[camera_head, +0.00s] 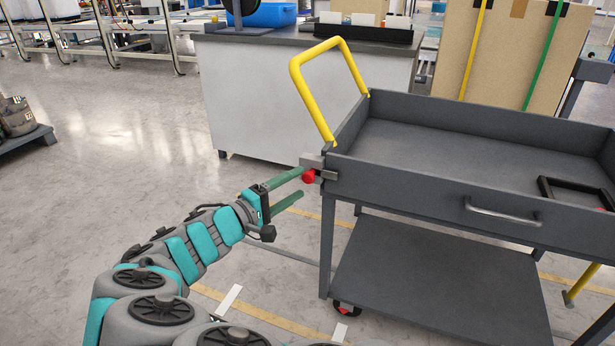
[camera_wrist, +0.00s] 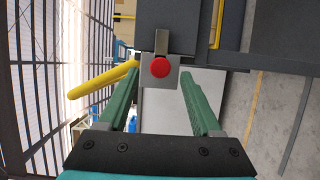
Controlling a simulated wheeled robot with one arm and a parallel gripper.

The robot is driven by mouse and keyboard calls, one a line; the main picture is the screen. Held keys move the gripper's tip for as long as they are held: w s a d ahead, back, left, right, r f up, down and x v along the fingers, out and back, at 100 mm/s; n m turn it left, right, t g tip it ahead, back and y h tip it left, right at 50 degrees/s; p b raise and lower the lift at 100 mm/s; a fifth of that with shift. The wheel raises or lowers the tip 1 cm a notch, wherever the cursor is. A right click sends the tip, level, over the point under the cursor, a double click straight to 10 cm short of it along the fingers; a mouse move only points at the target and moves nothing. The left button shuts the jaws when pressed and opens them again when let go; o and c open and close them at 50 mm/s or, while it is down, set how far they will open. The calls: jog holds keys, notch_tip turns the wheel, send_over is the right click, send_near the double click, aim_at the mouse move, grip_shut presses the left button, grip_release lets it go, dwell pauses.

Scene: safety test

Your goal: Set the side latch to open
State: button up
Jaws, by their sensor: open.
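The side latch (camera_head: 309,176) is a red round knob on a grey metal bracket at the left front corner of the grey cart (camera_head: 430,197). In the wrist view the red knob (camera_wrist: 160,67) faces the camera, just beyond and between the two green fingertips. My gripper (camera_head: 302,182) is open, with its green fingers apart, one above and one lower in the head view. It is close to the knob; I cannot tell whether a finger touches it.
The cart has a yellow handle (camera_head: 334,92), a drawer handle (camera_head: 502,213), a black frame (camera_head: 580,192) on top and a lower shelf (camera_head: 430,285). A white workbench (camera_head: 265,100) stands behind. Cardboard boxes (camera_head: 515,50) stand at the back right.

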aim_at(306, 179)
jog(key=x, duration=0.4)
jog(key=shift+w+d, duration=0.25)
jog(key=shift+d, duration=0.05)
grip_shut()
dwell(0.3)
dwell(0.9)
